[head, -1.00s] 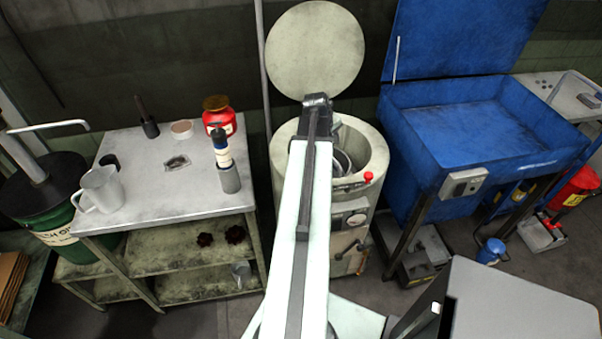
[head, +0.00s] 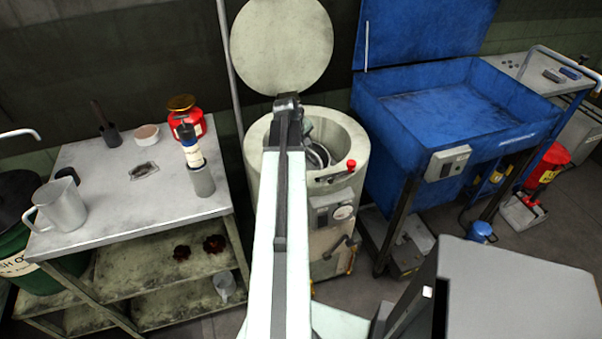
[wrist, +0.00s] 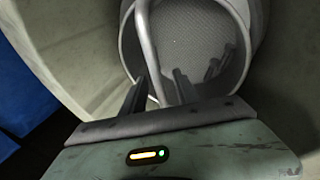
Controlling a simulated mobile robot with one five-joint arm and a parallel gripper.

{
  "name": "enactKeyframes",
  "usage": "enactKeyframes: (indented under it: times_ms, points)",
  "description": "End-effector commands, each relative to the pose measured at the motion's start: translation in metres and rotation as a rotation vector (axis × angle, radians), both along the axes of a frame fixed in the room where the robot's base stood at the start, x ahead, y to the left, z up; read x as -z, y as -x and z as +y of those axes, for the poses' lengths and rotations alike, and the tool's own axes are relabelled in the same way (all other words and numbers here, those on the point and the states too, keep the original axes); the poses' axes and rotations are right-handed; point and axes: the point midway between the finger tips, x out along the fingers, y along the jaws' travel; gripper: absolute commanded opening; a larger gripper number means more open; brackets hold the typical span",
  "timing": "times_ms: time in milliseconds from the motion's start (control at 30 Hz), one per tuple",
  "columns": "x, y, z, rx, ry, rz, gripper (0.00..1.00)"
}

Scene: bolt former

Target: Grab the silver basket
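The silver basket (head: 318,156) sits inside the round opening of the cream drum machine (head: 330,200), partly hidden by my arm in the head view. In the wrist view the basket (wrist: 195,40) shows its mesh bottom, round rim and a curved bar handle (wrist: 146,45). My gripper (wrist: 160,88) reaches into the drum. Its two dark fingers stand apart, with the lower part of the handle running between them and a gap visible beside it. I cannot tell whether either finger touches the handle.
The drum's round lid (head: 282,45) stands raised behind. A blue wash basin (head: 440,110) is close on the right. A metal table (head: 120,215) with a jug (head: 62,205) and red jar (head: 187,120) stands on the left. The drum wall surrounds the gripper closely.

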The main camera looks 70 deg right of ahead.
Motion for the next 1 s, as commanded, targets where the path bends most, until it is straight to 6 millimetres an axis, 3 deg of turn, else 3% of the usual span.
enactKeyframes:
  times_ms: [33, 100, 300, 333, 467, 1000]
  points:
    - [0.0174, -0.0002, -0.0051, 0.000, 0.000, 0.000, 0.36]
    - [0.0228, 0.0003, -0.0084, -0.001, 0.000, 0.000, 0.36]
    - [0.0190, 0.0006, -0.0084, -0.001, 0.000, 0.000, 0.36]
    - [0.0189, 0.0005, -0.0082, -0.001, 0.000, 0.000, 0.33]
    - [0.0188, 0.0004, -0.0082, -0.001, 0.000, 0.000, 0.00]
    - [0.0188, -0.0001, -0.0078, -0.002, 0.000, 0.001, 0.00]
